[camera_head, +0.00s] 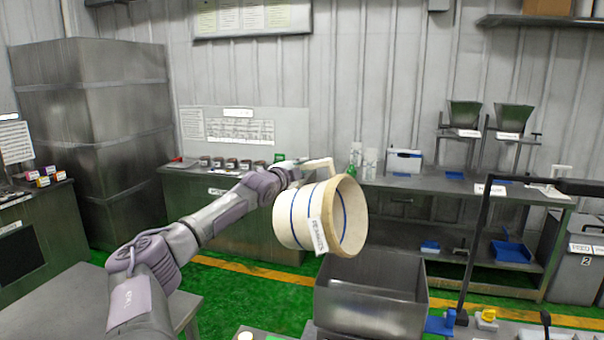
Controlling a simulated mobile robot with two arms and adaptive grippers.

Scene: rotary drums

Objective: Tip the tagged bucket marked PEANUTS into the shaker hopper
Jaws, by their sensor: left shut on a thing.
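A cream bucket (298,215) with blue bands is held in the air near the middle of the view. Its white tag (319,235) carries lettering that seems to read PEANUTS. The bucket lies tipped on its side, its tan-rimmed mouth facing right and towards me. The part of its inside that shows is pale, with no contents visible. My left gripper (304,170) is shut on the bucket at its upper side; the fingertips are partly hidden. The open grey metal hopper (368,309) is below and a little right of the bucket. My right gripper is not in view.
A black post with a crossbar (484,225) rises right of the hopper. A grey table (70,305) is at lower left. Behind are a cabinet with several jars (232,164) and a metal bench (455,187) carrying two small funnels. Green floor lies between.

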